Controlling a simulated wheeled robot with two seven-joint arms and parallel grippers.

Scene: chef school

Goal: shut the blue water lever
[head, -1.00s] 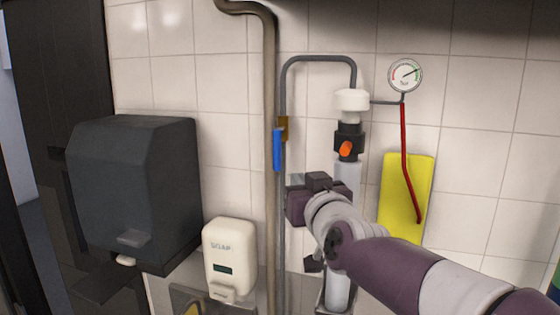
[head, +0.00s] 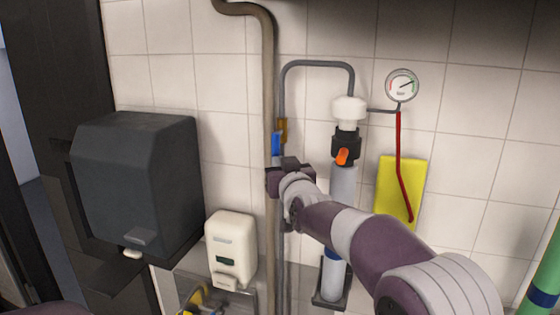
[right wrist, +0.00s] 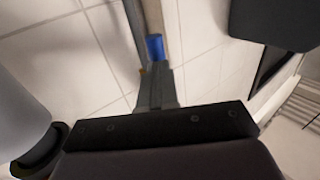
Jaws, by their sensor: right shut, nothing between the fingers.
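The blue water lever (head: 276,144) hangs down beside a brass-coloured valve (head: 283,127) on the thin grey pipe. Its lower end is hidden behind my right gripper (head: 284,172) in the head view. My right gripper is in front of the pipes at the lever's lower end. In the right wrist view the shut, empty fingers (right wrist: 158,73) point at the blue lever (right wrist: 155,47), which shows just past their tips. I cannot tell whether they touch it. My left gripper is not in view.
A thick brown pipe (head: 270,90) runs just left of the lever. Right of it stand a filter column with an orange knob (head: 342,157), a gauge (head: 402,86) and a red tube (head: 399,150). A dark dispenser (head: 135,180) and a soap dispenser (head: 232,248) are at left.

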